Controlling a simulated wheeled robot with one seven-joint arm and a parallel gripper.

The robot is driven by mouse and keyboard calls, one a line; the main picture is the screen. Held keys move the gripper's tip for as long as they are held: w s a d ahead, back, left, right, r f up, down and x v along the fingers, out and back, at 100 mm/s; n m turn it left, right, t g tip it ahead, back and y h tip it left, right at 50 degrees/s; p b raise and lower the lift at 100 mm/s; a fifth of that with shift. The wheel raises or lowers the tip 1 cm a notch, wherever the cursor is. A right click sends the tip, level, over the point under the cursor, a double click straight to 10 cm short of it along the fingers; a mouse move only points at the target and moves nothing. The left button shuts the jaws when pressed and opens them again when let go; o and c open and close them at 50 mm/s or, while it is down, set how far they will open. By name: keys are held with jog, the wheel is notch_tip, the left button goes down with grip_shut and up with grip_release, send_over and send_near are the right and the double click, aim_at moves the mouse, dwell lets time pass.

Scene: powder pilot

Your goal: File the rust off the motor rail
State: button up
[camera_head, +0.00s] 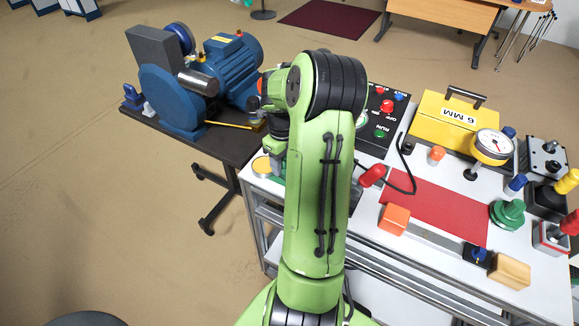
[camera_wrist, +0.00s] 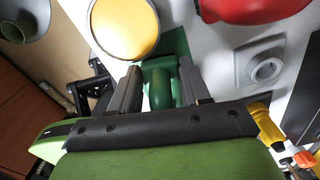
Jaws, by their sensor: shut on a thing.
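My gripper (camera_wrist: 160,92) is shut on a green rounded piece (camera_wrist: 161,78) that stands against a green base, seen in the wrist view. I cannot tell whether this piece is a file handle. In the head view my green arm reaches to the left end of the white cart and hides most of the gripper. The blue motor (camera_head: 232,66) sits on a dark table at the left, beside a blue pulley housing (camera_head: 170,98). A thin yellow strip (camera_head: 228,124) lies at its base. Rust on the rail cannot be made out.
A yellow-orange disc (camera_wrist: 124,28) is close to my gripper. Open floor lies at left.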

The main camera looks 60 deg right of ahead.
jog(key=c, duration=0.5)
jog(key=shift+o, duration=0.2)
jog(key=shift+r+p, duration=1.9)
jog(key=shift+r, duration=0.65)
